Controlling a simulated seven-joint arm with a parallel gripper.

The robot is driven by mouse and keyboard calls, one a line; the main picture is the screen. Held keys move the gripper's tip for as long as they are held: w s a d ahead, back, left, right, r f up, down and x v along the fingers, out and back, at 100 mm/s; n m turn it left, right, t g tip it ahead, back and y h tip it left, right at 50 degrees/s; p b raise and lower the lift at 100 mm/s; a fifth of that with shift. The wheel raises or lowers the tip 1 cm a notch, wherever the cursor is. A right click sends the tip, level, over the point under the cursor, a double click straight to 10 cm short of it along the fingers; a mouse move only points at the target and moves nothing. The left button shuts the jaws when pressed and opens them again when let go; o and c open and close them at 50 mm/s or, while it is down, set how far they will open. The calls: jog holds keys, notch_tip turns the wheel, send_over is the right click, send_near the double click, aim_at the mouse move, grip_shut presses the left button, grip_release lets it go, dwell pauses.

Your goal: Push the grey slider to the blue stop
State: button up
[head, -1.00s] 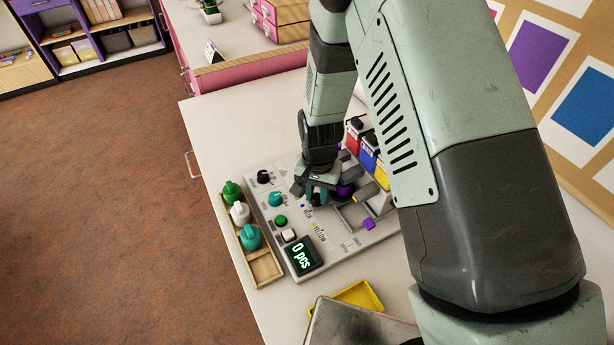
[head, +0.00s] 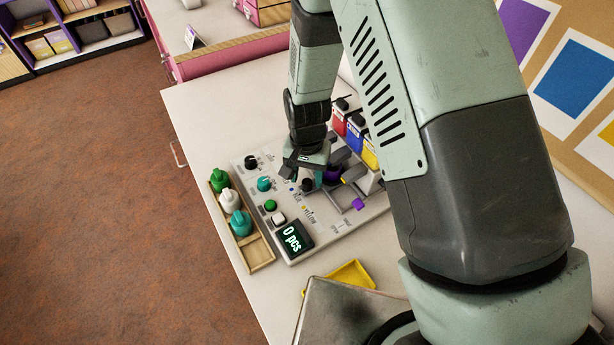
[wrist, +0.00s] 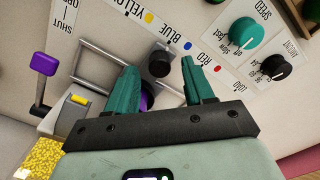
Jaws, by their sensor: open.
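The control panel (head: 325,228) lies on the white table. A dark grey slider knob (wrist: 160,62) shows between my fingertips in the wrist view; it also shows just beside my gripper in the head view (head: 307,185). It looks roughly level with the blue mark (wrist: 187,45), between the yellow mark (wrist: 149,17) and the red mark (wrist: 217,68). My gripper (wrist: 163,76) is open, its teal fingers on either side of the knob. Whether a finger touches it, I cannot tell. A purple part (wrist: 147,100) is partly hidden behind one finger.
A metal rail frame (wrist: 90,65) and a purple lever (wrist: 44,66) are beside my fingers. The teal speed dial (wrist: 242,31) and a black dial (wrist: 275,67) stand nearby. A wooden tray (head: 262,254) with bottles and a yellow tray (head: 350,274) flank the panel.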

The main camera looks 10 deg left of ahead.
notch_tip(320, 180, up, 10)
jog(key=shift+f, duration=0.15)
dwell(0.5)
notch_tip(320, 180, up, 9)
jog(key=t, duration=0.1)
send_over(325, 191)
jog(key=s+d+r+t, duration=0.1)
jog(key=s+d+r, duration=0.2)
jog(key=d+r, duration=0.6)
jog(key=s+d+r+t, duration=0.1)
jog(key=s+d+r, duration=0.3)
jog(key=s, duration=0.3)
jog(key=s+d+r+t, duration=0.2)
jog(key=s+d+r, duration=0.3)
jog(key=s+r, duration=0.1)
jog(key=shift+s+d+r+t, duration=0.15)
jog(key=shift+s+r+t, duration=0.15)
jog(key=shift+s, duration=0.35)
